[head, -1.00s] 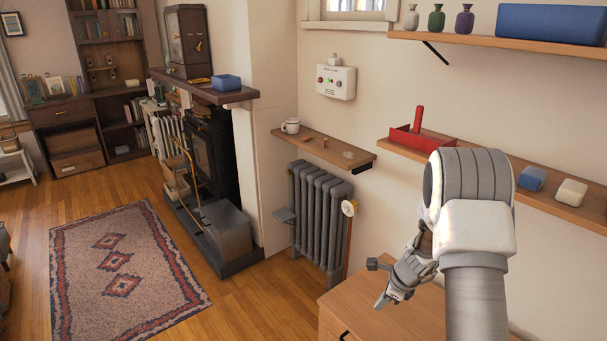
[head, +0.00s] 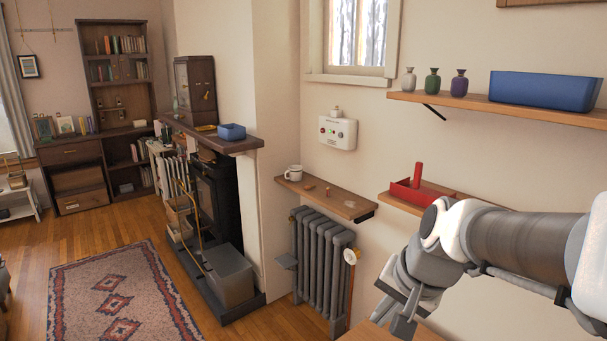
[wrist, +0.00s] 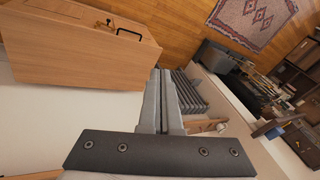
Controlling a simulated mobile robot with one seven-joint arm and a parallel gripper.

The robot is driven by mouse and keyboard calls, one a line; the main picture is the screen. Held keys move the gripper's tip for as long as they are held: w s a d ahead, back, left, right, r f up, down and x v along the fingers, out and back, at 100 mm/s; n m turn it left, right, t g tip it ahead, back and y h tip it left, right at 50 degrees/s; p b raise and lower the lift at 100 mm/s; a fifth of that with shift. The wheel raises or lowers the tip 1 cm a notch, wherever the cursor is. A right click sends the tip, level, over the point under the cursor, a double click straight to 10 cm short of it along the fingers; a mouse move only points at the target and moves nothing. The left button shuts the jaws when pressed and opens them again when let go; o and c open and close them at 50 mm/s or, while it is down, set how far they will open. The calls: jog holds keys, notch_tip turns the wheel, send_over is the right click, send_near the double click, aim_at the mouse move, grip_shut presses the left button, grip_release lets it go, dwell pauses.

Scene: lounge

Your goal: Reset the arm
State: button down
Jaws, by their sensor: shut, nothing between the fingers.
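My arm reaches in from the right edge of the head view, bent low in front of the wall. My gripper (head: 402,325) is at its lower end, partly cut off by the bottom edge. In the wrist view my gripper (wrist: 163,75) shows with its two fingers side by side and touching, with nothing between them. The fingertips point toward the grey radiator, apart from it. A wooden cabinet (wrist: 70,45) with a dark handle lies to the left of the fingers in that view.
A small shelf (head: 345,204) holds a white mug (head: 293,173). A red tray (head: 410,195) sits on a shelf close behind my arm. Higher up, a shelf holds vases and a blue bin (head: 545,90). A grey radiator (head: 318,265) stands below. Floor around the rug (head: 118,300) is open.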

jog(key=s+r+n+h+p, duration=0.1)
jog(key=s+r+n, duration=0.2)
jog(key=s, duration=0.3)
jog(key=s+d+r+n+t+h+p, duration=0.1)
jog(key=s+r+n, duration=0.1)
jog(key=s, duration=0.4)
jog(key=shift+d+r+n, duration=0.2)
jog(key=shift+r+n, duration=0.2)
jog(key=shift+n, duration=0.4)
jog(key=c, duration=1.6)
grip_release()
